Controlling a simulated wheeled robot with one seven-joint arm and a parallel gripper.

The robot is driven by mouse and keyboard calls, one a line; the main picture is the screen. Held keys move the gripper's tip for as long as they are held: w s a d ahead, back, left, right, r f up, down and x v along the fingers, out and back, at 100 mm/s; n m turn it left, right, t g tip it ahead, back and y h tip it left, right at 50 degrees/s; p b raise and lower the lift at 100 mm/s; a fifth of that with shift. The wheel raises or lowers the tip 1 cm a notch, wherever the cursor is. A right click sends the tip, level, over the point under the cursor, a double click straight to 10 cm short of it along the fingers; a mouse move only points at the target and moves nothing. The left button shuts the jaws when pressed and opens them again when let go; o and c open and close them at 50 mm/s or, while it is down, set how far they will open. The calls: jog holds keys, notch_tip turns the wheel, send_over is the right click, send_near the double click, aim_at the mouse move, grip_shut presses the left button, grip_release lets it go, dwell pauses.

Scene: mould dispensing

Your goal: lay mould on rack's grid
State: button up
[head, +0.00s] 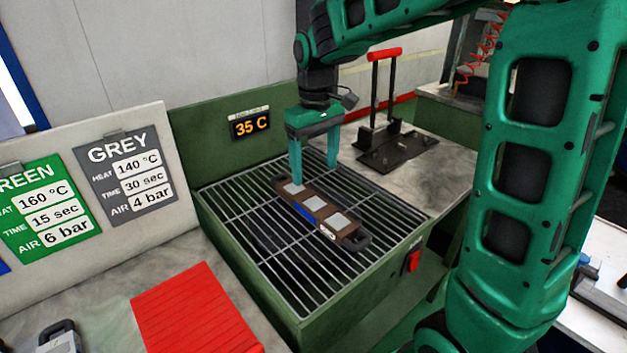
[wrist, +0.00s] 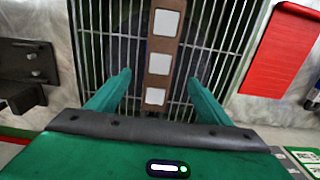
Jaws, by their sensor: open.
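The mould (head: 320,213) is a long brown bar with pale square plates, a blue label on its side and dark end handles. It lies flat on the metal grid (head: 240,205) of the green rack box (head: 300,325). In the wrist view the mould (wrist: 159,63) shows over the grid bars, with its far end cut off by the frame. My gripper (head: 314,172) is above the mould's back-left part with its fingers apart. In the wrist view my gripper's fingers (wrist: 158,95) stand to either side of the mould, with clear gaps and nothing held.
A red ribbed pad (head: 195,315) lies at the front left. A black clamp with a red handle (head: 385,110) stands behind the rack on the right. A display (head: 250,124) reads 35 C. Signs (head: 125,170) stand at the left. Much of the grid is bare.

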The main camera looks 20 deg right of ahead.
jog(key=s+d+m, duration=0.6)
jog(key=s+d, duration=0.7)
jog(key=s, duration=0.2)
jog(key=s+d+f+m, duration=0.1)
jog(key=s+m, duration=0.1)
jog(key=s, duration=0.5)
jog(key=s+d+f+m, duration=0.2)
jog(key=s, duration=0.4)
jog(key=shift+s+f, duration=0.15)
jog(key=shift+s, duration=0.25)
jog(key=shift+w+f, duration=0.25)
jog(key=shift+w, duration=0.4)
